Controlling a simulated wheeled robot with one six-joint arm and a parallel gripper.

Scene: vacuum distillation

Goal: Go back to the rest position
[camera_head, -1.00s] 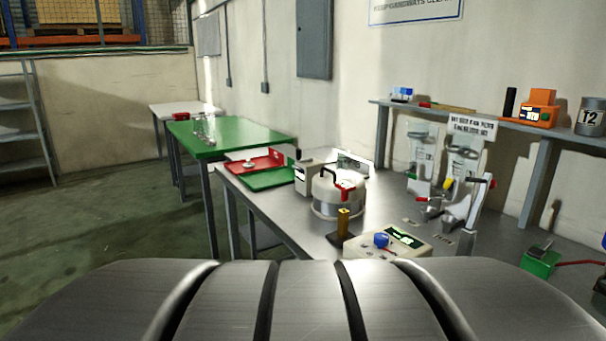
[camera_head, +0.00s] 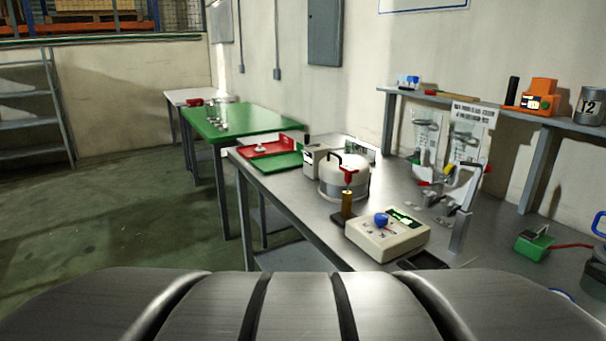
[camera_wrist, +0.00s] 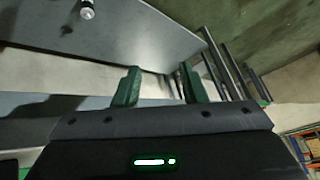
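My gripper (camera_wrist: 160,84) shows in the wrist view with two green fingers spread apart and nothing between them. It is open and empty, and not in the head view. A grey tabletop (camera_wrist: 125,38) lies beyond the fingers, with a small silvery round item (camera_wrist: 87,9) at the top edge. In the head view, the steel workbench (camera_head: 295,200) carries a white pot (camera_head: 344,180) with a black handle and red fitting, a brass cylinder (camera_head: 347,205) on a dark base, and a cream control box (camera_head: 388,238) with a blue knob.
A red tray (camera_head: 262,149) and a green tray (camera_head: 280,161) lie at the bench's far end. A green table (camera_head: 250,122) stands behind. A wall shelf (camera_head: 440,101) holds an orange device (camera_head: 541,97). Green floor (camera_head: 120,210) is open on the left.

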